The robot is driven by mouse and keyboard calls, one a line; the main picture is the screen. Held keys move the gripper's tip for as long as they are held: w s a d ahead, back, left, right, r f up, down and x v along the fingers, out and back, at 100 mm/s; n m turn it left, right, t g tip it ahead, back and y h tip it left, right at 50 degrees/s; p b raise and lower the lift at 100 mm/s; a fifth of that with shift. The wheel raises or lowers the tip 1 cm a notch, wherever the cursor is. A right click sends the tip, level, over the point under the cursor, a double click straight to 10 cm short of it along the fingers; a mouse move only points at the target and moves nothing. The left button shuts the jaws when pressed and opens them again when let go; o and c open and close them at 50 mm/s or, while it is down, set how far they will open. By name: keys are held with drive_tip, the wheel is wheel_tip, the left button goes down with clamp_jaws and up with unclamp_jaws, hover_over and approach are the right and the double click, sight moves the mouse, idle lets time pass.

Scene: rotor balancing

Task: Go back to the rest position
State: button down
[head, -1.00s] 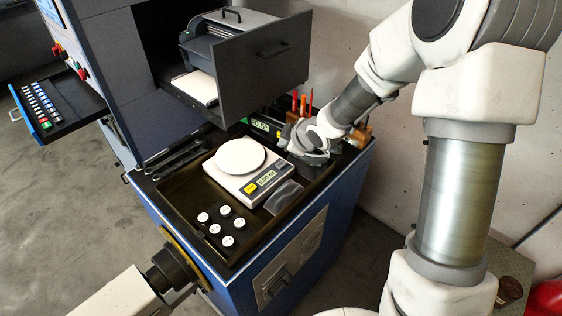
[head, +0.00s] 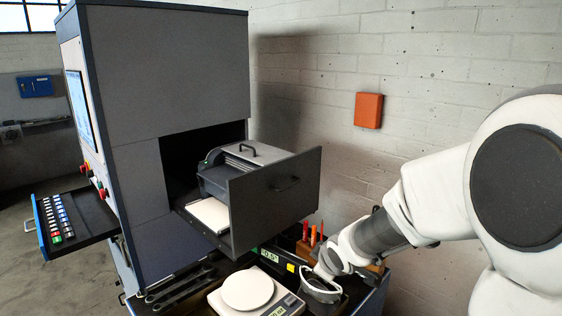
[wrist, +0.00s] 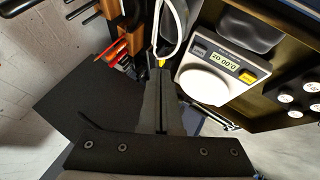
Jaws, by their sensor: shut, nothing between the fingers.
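My gripper (head: 322,291) is at the lower right of the head view, low over the bench just right of the scale. In the wrist view its dark fingers (wrist: 160,108) are together, with nothing between them. My white arm reaches in from the right. The scale (head: 283,305) has a round white pan (head: 247,290) and shows partly at the bottom edge of the head view. In the wrist view the scale (wrist: 224,60) lies right of the fingers, its pan (wrist: 205,86) empty.
An open drawer (head: 275,195) juts from the grey cabinet (head: 165,60) with a dark device (head: 240,165) inside. Orange-handled tools (head: 313,236) stand in a wooden rack behind my gripper. Several white-topped weights (wrist: 287,98) lie beside the scale. A keypad tray (head: 72,220) sticks out left.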

drive_tip(key=s+d+r+m+g+h, duration=0.1)
drive_tip(key=s+d+r+m, duration=0.2)
drive_tip(key=s+r, duration=0.25)
drive_tip(key=s+d+r+m+h, duration=0.2)
drive_tip(key=s+d+r+m, duration=0.15)
drive_tip(key=s, duration=0.35)
drive_tip(key=s+a+r+m+g+y, duration=0.1)
drive_tip(key=s+m, duration=0.3)
drive_tip(key=s, duration=1)
drive_tip(key=shift+a+r+g+y, duration=0.3)
drive_tip(key=shift+a+r+y, duration=0.15)
drive_tip(key=shift+r, duration=0.2)
